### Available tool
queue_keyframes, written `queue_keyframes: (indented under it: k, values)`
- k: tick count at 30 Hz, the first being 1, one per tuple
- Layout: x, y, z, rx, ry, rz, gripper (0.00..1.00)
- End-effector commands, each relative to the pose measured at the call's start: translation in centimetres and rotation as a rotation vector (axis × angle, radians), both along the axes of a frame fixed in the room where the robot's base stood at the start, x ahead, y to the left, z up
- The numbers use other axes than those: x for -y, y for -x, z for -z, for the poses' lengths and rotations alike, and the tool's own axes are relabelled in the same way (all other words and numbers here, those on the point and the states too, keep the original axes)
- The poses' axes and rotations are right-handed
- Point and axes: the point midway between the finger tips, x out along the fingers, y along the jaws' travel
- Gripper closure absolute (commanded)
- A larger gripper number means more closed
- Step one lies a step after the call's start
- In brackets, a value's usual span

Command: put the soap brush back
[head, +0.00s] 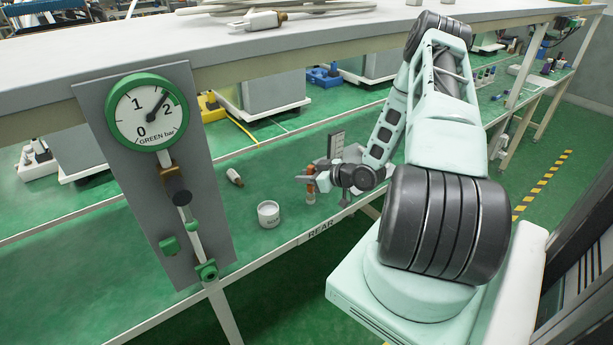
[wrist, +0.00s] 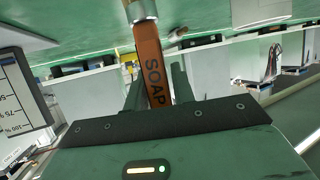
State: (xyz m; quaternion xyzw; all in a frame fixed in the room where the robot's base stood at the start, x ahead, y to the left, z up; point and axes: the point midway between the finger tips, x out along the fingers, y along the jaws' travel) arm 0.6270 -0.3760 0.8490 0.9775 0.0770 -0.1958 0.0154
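The soap brush has an orange-brown handle marked SOAP (wrist: 152,72) and a pale metal collar. It stands between the two dark fingers of my gripper (wrist: 160,88), which appear closed against the handle's sides. In the head view, my gripper (head: 324,179) is low over the green shelf, with the orange handle (head: 310,172) at its fingers and the brush's pale lower end pointing down. I cannot tell whether that end touches the shelf. A small white cup (head: 268,214) stands left of the gripper. Another small brush-like item (head: 234,177) lies farther back on the shelf.
A grey panel with a green-rimmed gauge (head: 146,112) stands at the left front. The shelf's front rail reads REAR (head: 321,230). The grey upper bench top (head: 110,50) runs above the shelf. A graduated plate (head: 336,144) stands behind my gripper. Green shelf around the cup is clear.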

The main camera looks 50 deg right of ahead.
Motion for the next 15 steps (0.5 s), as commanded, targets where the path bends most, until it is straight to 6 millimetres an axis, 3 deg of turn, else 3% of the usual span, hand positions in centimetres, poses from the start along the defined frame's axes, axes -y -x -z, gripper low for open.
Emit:
queue_keyframes:
  k: [12, 15]
  values:
    - [0.0, 0.0, -0.6, 0.001, 0.0, 0.001, 0.61]
    - [0.3, 1.1, -0.8, -0.001, 0.002, 0.002, 0.61]
